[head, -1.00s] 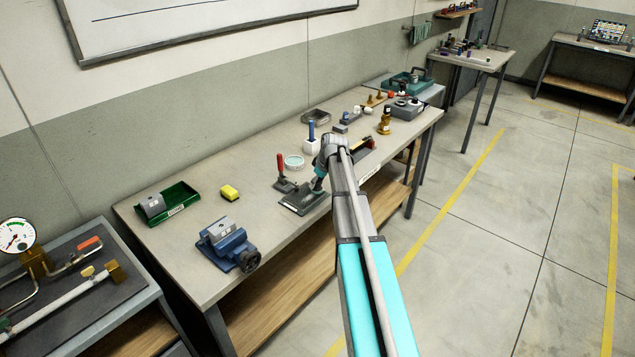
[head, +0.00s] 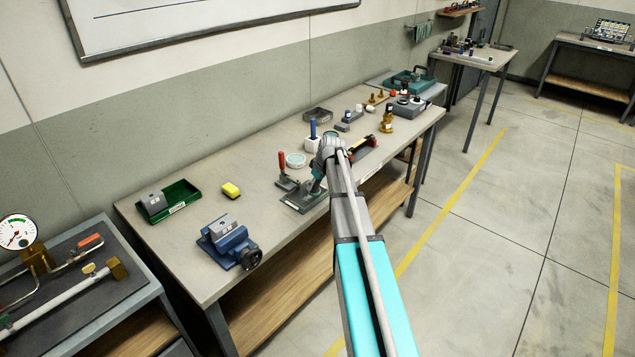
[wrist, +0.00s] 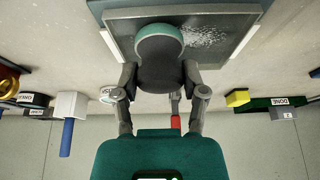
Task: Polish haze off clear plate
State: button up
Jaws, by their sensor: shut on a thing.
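In the wrist view my gripper (wrist: 159,78) is shut on a dark round polishing pad (wrist: 160,42) with a teal rim. The pad is over the clear plate (wrist: 125,32), which sits in a dark holder with a pale strip at each side. I cannot tell whether it touches the plate. A speckled white haze patch (wrist: 207,34) shows on the plate to the right of the pad. In the head view my gripper (head: 316,187) is low over the plate's holder (head: 301,204) near the bench's front edge, and my arm partly hides it.
A red-handled clamp (head: 283,168) stands just beside the holder, with a round teal-rimmed dish (head: 295,160) and a blue-handled white block (head: 312,139) behind. A yellow sponge (head: 231,190), green tray (head: 181,203) and blue vise (head: 229,244) lie left. Bench between sponge and clamp is clear.

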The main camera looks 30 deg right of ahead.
jog(key=shift+s+a, duration=0.2)
jog(key=shift+a, duration=0.3)
jog(key=shift+s+a, duration=0.15)
jog(key=shift+a, duration=0.35)
jog(key=shift+a, duration=0.1)
jog(key=shift+s+a+f, duration=0.1)
jog(key=shift+s+a, duration=0.2)
jog(key=shift+a, duration=0.3)
jog(key=shift+s+a+r, duration=0.1)
jog(key=shift+s+a, duration=0.15)
jog(key=shift+a, duration=0.35)
jog(key=shift+s+a+f, duration=0.1)
jog(key=shift+s+a, duration=0.2)
jog(key=shift+a, duration=0.3)
jog(key=shift+w+d, duration=0.1)
jog(key=shift+w+d, duration=0.25)
jog(key=shift+d, duration=0.35)
jog(key=shift+w+d, duration=0.2)
jog(key=shift+d, duration=0.45)
jog(key=shift+w+d, duration=0.25)
jog(key=shift+d, duration=0.35)
jog(key=shift+d, duration=0.1)
